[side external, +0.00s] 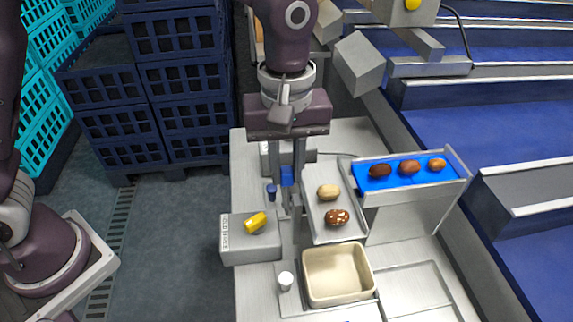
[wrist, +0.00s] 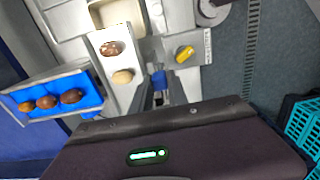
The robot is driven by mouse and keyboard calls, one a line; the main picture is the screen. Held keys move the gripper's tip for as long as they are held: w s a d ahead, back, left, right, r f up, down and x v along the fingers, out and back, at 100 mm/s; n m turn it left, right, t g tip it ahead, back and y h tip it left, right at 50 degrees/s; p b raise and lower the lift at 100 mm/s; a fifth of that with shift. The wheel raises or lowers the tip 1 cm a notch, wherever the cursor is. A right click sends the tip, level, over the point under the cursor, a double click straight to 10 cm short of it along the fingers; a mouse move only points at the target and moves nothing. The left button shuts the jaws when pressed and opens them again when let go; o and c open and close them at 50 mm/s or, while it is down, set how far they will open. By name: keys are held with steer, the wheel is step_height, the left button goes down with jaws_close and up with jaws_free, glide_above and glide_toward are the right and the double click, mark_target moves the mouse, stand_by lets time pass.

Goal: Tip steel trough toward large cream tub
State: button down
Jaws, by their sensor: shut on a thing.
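The steel trough (side external: 319,222) holds a pale tan date (side external: 329,191) and a dark speckled date (side external: 336,217). Both dates also show in the wrist view, the tan one (wrist: 122,77) nearer my gripper. The cream tub (side external: 311,290) stands at the trough's near end, and part of it shows in the wrist view (wrist: 93,18). My gripper (side external: 288,190) points down beside the trough and is shut on a blue handle (side external: 287,175). The handle also shows between the fingers in the wrist view (wrist: 158,79). Its join to the trough is hidden.
A blue-lined feeder (side external: 432,177) with three brown dates stands right of the trough. A grey box (side external: 236,250) with a yellow rocker (side external: 255,222) stands left. A small white knob (side external: 286,281) is beside the tub. Dark crates (side external: 180,85) stack behind; blue conveyors (side external: 520,170) run at right.

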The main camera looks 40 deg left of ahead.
mark_target(334, 217)
steer(key=shift+s+d, duration=0.1)
steer(key=shift+d, duration=0.05)
stand_by(0.3)
steer(key=shift+s+d+t+y, duration=0.35)
steer(key=shift+t+y, duration=0.15)
steer(key=shift+s+d+f, duration=0.6)
steer(key=shift+s+d, duration=0.3)
steer(key=shift+s, duration=0.05)
steer(key=shift+s+d+f, duration=0.55)
steer(key=shift+s+d, duration=0.35)
steer(key=shift+f, duration=0.15)
steer(key=c, duration=1.3)
jaws_free()
